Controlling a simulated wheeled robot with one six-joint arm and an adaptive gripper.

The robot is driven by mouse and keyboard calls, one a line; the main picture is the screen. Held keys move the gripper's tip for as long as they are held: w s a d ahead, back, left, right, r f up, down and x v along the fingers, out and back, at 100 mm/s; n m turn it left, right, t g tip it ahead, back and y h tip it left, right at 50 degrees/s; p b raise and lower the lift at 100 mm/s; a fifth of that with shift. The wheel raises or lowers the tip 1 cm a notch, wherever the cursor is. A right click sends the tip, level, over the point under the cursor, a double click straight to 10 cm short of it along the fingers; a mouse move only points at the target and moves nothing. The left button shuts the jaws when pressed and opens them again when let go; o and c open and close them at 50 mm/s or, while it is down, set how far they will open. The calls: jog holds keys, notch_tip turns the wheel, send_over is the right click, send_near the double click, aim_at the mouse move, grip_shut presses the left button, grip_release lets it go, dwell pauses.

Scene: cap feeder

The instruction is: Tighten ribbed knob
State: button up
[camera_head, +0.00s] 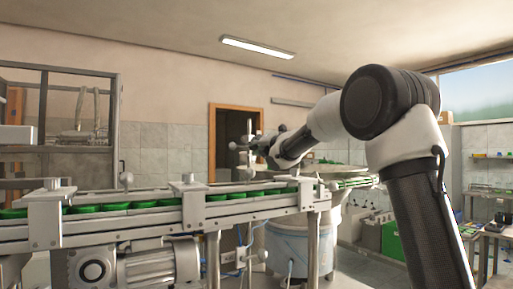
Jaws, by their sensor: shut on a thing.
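My arm reaches in from the right, and my gripper (259,143) is at its far end, above the right part of the conveyor. The gripper is small and dark here, shut at a small grey fitting on a thin upright post. A small round grey knob end (233,146) shows just left of the gripper; I take it for the ribbed knob. Its ribs are too small to make out. The fingers' exact contact with the knob is partly hidden by the gripper itself.
A conveyor (150,218) with green caps (85,209) runs from the left to below my gripper. Other clamp knobs (127,179) stand up along its rail. A motor (150,268) is under it. A round feeder bowl (335,168) lies behind my wrist.

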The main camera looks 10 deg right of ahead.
jog(key=m, duration=1.3)
jog(key=shift+m, duration=0.3)
jog(key=m, duration=0.3)
jog(key=shift+m, duration=0.3)
jog(key=m, duration=0.3)
jog(key=shift+f+m, duration=0.1)
jog(key=shift+m, duration=0.2)
jog(key=m, duration=0.4)
jog(key=shift+m, duration=0.3)
jog(key=m, duration=0.3)
jog(key=shift+a+m, duration=0.1)
jog(key=shift+m, duration=2.1)
